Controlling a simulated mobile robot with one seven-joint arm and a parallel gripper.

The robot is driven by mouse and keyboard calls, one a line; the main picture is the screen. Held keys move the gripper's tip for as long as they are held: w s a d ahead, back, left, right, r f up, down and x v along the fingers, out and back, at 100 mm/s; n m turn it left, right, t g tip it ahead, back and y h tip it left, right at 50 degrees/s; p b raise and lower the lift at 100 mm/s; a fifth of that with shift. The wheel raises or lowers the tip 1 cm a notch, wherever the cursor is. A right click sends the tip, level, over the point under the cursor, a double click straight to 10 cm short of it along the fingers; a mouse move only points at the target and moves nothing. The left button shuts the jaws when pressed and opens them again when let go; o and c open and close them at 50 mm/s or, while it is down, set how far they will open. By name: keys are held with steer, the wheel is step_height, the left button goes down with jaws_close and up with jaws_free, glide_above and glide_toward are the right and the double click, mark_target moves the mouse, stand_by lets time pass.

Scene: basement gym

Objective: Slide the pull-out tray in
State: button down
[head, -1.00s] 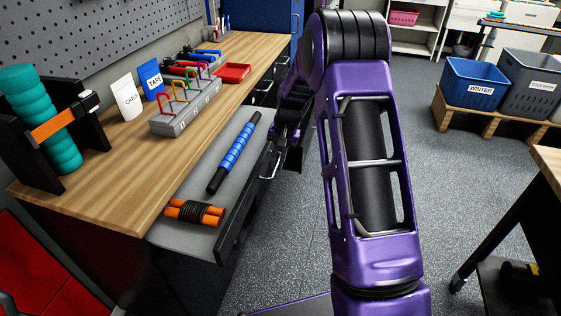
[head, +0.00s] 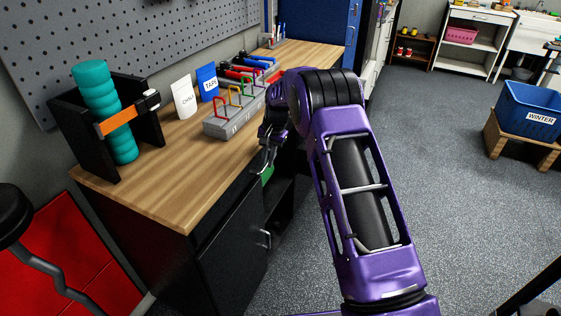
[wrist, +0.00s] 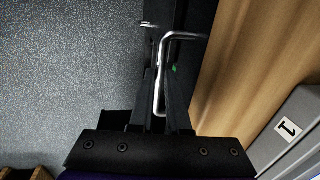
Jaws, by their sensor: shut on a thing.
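The pull-out tray's dark front (wrist: 200,50) lies along the wooden worktop's edge in the wrist view. No grey tray surface shows past the worktop, so the tray looks in, or very nearly so. Its silver bar handle (wrist: 162,85) passes between my gripper's fingers (wrist: 165,78), which are shut on it. In the head view my gripper (head: 268,142) is at the worktop's front edge, partly hidden by my purple arm. The tray's contents are out of sight.
The wooden worktop (head: 165,185) carries a teal roller in a black stand (head: 92,110), a grey block with coloured loops (head: 222,128) and pouches. Below is a dark cabinet door (head: 235,240) with a silver handle.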

steer(key=shift+w+a+r, duration=0.1)
steer(key=shift+w+a, duration=0.15)
steer(key=shift+a, duration=0.25)
steer(key=c, duration=0.9)
jaws_free()
